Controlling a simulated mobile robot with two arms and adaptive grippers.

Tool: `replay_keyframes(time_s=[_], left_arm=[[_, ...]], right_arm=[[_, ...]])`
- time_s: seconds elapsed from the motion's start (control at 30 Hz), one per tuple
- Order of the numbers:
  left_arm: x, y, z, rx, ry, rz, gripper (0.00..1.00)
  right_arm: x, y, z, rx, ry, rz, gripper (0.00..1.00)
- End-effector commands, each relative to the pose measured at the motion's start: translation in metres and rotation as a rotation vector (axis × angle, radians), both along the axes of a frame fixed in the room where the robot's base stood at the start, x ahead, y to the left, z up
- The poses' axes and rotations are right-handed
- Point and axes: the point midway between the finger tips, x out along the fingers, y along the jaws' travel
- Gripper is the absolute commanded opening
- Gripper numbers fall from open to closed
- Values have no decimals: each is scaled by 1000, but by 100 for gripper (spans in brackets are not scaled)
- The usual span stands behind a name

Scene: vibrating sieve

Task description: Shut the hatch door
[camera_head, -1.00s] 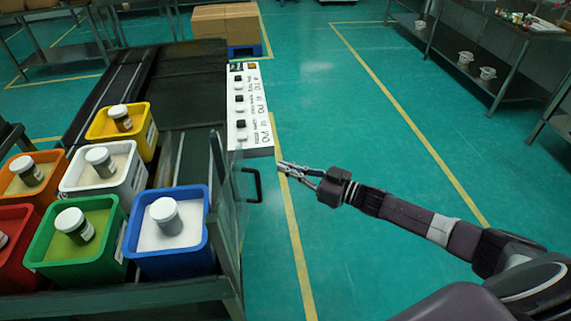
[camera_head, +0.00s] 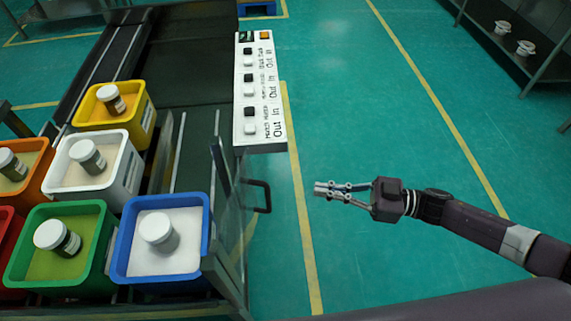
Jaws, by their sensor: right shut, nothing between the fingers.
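The hatch door (camera_head: 229,215) is a clear panel in a dark frame on the right side of the machine. I see it nearly edge-on, so how far it stands open is hard to tell. Its black handle (camera_head: 267,197) sticks out to the right. My right gripper (camera_head: 318,189) is shut and empty. Its fingers point left toward the handle, with a clear gap between them and teal floor showing in the gap. My left gripper is out of view.
A white button panel (camera_head: 258,130) stands just beyond the door. Blue (camera_head: 205,235), green, white and yellow bins with lidded jars sit left of the door. The floor (camera_head: 370,120) on the right is clear, with yellow lines.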

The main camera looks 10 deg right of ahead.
Motion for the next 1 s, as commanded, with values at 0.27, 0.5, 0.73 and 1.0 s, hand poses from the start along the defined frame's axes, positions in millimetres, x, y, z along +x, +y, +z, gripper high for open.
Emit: replay_keyframes(time_s=[0.27,0.5,0.73,1.0], left_arm=[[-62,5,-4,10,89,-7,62],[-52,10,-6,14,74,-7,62],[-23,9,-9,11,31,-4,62],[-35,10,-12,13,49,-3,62]], right_arm=[[7,34,2,4,-3,8,0],[22,84,0,5,-2,7,0],[33,120,0,3,-2,5,0],[38,135,0,0,-1,4,0]])
